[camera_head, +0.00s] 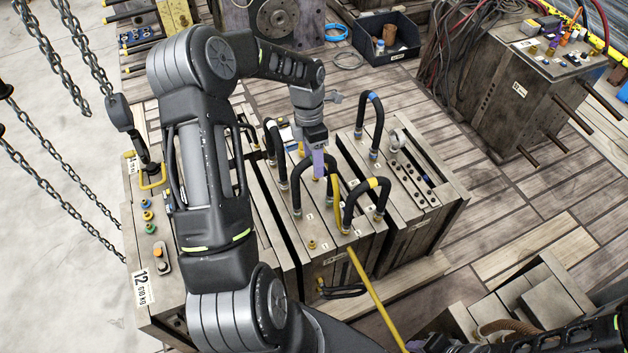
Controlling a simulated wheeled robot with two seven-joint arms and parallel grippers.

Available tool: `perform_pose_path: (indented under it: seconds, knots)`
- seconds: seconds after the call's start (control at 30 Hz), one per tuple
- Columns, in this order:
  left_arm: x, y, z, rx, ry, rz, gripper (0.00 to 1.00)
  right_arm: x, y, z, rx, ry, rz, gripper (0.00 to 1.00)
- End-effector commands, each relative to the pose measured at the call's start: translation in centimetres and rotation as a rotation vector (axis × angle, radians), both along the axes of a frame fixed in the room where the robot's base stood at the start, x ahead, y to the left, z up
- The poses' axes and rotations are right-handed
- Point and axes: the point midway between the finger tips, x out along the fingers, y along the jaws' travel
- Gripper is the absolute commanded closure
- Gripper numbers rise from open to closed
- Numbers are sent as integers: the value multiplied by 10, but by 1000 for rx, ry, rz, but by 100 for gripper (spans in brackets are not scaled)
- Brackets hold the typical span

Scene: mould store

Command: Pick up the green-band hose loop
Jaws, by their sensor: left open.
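Several black hose loops stand on the grey mould blocks (345,262) at the centre. One loop has a blue band (373,97) and one has a yellow band (373,184). A dark loop (297,190) stands beneath my left gripper (317,162); its top is partly hidden, and I see no clear green band on it. Another dark loop (270,128) stands just left of the wrist. My left gripper is open and points down over the dark loop. I cannot tell whether it touches the hose.
A yellow rod (376,298) slants from the block front to the bottom edge. Chains (62,45) hang at the left. A second mould block with hoses (520,95) stands at the right. A dark bin (385,37) sits behind. The plank floor (520,215) at right is clear.

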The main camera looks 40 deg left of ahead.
Motion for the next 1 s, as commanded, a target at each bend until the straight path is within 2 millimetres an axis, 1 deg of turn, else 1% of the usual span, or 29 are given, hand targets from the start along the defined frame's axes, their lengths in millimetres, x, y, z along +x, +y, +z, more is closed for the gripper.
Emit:
perform_pose_path:
  seconds: [0.07, 0.6, 0.67, 1.0]
  knots:
    - [0, 0, 0, 0, 0, 0, 52, 0, 0, 0, 0, 0, 0, 64]
    - [0, 0, 0, 0, 0, 0, 96, 0, 0, 0, 0, 0, 0, 64]
    - [0, 0, 0, 0, 0, 0, 100, 0, 0, 0, 0, 0, 0, 64]
    - [0, 0, 0, 1, 0, 0, 100, 0, 0, 0, 0, 0, 0, 64]
